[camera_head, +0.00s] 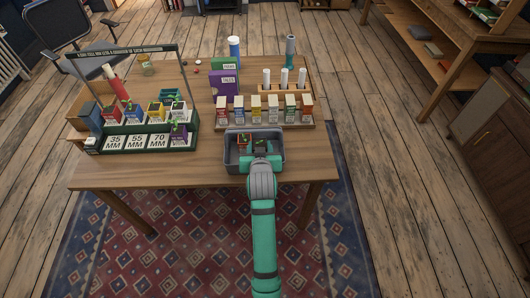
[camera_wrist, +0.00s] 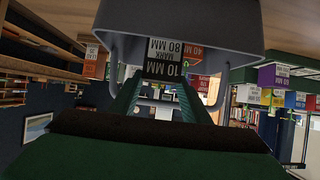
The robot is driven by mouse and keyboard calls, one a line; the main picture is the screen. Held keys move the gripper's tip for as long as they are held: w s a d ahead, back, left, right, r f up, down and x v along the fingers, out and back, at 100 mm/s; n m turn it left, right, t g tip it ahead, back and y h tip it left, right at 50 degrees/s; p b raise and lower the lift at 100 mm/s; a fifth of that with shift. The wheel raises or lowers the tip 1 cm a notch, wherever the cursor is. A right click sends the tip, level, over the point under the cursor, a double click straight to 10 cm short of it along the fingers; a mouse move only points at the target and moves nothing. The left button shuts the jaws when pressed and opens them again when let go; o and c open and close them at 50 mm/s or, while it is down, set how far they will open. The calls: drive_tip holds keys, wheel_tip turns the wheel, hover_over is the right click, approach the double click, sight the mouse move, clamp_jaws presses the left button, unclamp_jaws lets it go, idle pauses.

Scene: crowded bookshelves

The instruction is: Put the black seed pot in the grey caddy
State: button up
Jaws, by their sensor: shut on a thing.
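The grey caddy (camera_head: 230,158) stands at the table's front edge. My gripper (camera_head: 260,160) is over its front part, seen from behind. In the wrist view, which is upside down, my gripper (camera_wrist: 160,88) is shut on the black seed pot (camera_wrist: 154,70), a dark block with white labels reading "MM". The grey caddy wall (camera_wrist: 222,35) fills the top of that view, close to the pot. In the head view my wrist mostly hides the pot. A red pot with a seedling (camera_head: 242,138) sits in the caddy's left part. Whether the black pot touches the caddy floor, I cannot tell.
A green rack (camera_head: 150,146) with several seed pots and millimetre labels stands at left. A wooden rack (camera_head: 296,124) with seed packets and white tubes stands behind the caddy. Purple and green boxes (camera_head: 223,82) stand near it. The table's right front is clear.

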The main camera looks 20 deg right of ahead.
drive_tip(key=d+f, duration=0.1)
drive_tip(key=w+d+f, duration=0.1)
drive_tip(key=f, duration=0.1)
drive_tip(key=shift+w+d+f, duration=0.1)
drive_tip(key=shift+d, duration=0.2)
drive_tip(key=shift+a+f, duration=0.1)
drive_tip(key=shift+f, duration=1.35)
drive_tip(key=shift+f, duration=0.15)
drive_tip(key=o, duration=1.2)
drive_tip(key=shift+c, duration=0.2)
